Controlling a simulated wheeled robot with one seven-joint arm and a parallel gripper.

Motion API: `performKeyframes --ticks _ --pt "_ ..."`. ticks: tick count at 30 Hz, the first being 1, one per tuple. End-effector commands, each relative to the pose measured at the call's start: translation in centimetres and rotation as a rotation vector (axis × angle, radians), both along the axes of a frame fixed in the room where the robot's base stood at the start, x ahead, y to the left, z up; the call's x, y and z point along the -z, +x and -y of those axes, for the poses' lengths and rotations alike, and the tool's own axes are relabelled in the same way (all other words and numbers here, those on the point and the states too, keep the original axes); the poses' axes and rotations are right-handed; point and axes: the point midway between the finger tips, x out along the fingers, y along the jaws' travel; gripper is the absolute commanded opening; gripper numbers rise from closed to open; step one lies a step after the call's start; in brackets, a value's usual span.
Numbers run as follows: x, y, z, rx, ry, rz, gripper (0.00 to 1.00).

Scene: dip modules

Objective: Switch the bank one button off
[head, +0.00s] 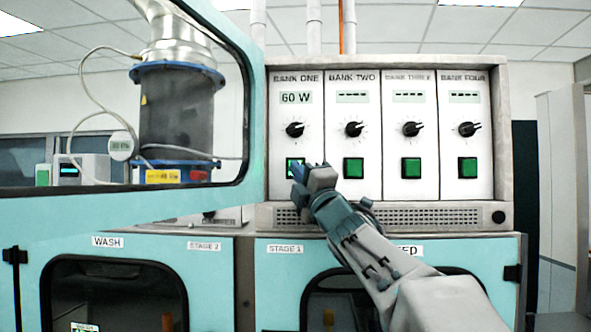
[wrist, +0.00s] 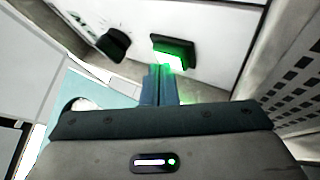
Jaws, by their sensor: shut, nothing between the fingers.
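The bank one button (head: 291,166) is a green square low on the bank one panel (head: 296,147). It glows brightly, and the display (head: 296,97) above it reads 60 W. My gripper (head: 298,172) is shut and empty, with its fingertips in front of the button's lower right part. In the wrist view the shut fingertips (wrist: 160,72) point at the glowing lower edge of the button (wrist: 172,52). I cannot tell whether they touch it. A black knob (head: 295,129) sits above the button and also shows in the wrist view (wrist: 113,44).
Banks two, three and four stand to the right, with dark green buttons (head: 353,168) and dashed displays (head: 352,97). An open teal-framed window door (head: 236,190) stands close on the left. A vent grille (head: 430,218) runs below the panels.

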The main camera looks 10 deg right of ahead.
Motion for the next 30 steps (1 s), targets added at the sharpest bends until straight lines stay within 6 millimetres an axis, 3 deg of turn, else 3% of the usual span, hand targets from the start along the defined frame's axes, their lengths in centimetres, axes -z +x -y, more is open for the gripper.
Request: performKeyframes --ticks 30 --pt "0.0 0.93 0.38 0.002 0.001 -0.001 0.0"
